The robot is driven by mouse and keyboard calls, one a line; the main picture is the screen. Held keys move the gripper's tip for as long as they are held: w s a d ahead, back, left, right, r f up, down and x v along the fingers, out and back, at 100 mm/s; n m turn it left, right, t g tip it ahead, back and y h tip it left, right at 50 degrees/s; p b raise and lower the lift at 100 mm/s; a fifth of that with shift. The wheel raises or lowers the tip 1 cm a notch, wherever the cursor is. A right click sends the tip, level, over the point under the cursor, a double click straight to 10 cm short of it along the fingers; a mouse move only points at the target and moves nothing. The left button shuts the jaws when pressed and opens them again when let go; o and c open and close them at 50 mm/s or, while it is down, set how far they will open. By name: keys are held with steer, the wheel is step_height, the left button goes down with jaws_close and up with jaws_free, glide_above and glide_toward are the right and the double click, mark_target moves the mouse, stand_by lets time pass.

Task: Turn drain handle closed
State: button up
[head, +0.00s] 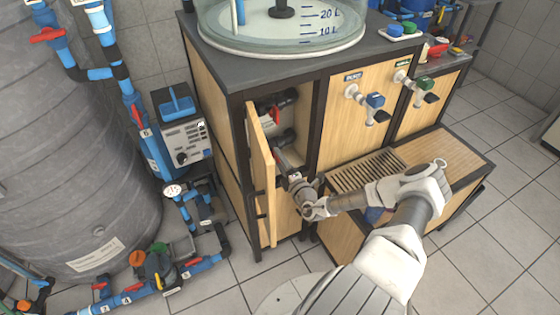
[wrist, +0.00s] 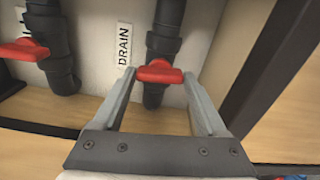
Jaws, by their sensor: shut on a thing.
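The red drain handle (wrist: 158,72) sits on a dark vertical pipe, just right of a white label reading DRAIN (wrist: 124,44) in the wrist view. The handle lies roughly crosswise to the pipe. My gripper (wrist: 158,76) has a grey finger on each side of it and is shut on it, with the fingertips at its two ends. In the head view my gripper (head: 284,164) reaches into the open cabinet below the tank. I cannot make out the drain handle there, behind the gripper and door.
A second red handle (wrist: 24,50) is on a dark pipe to the left. The open wooden cabinet door (head: 261,175) stands close left of my gripper. A slatted bench (head: 445,165) lies to the right, below two taps. Tiled floor is clear at the lower right.

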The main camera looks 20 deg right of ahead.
steer(key=shift+m, duration=0.6)
steer(key=o, duration=1.3)
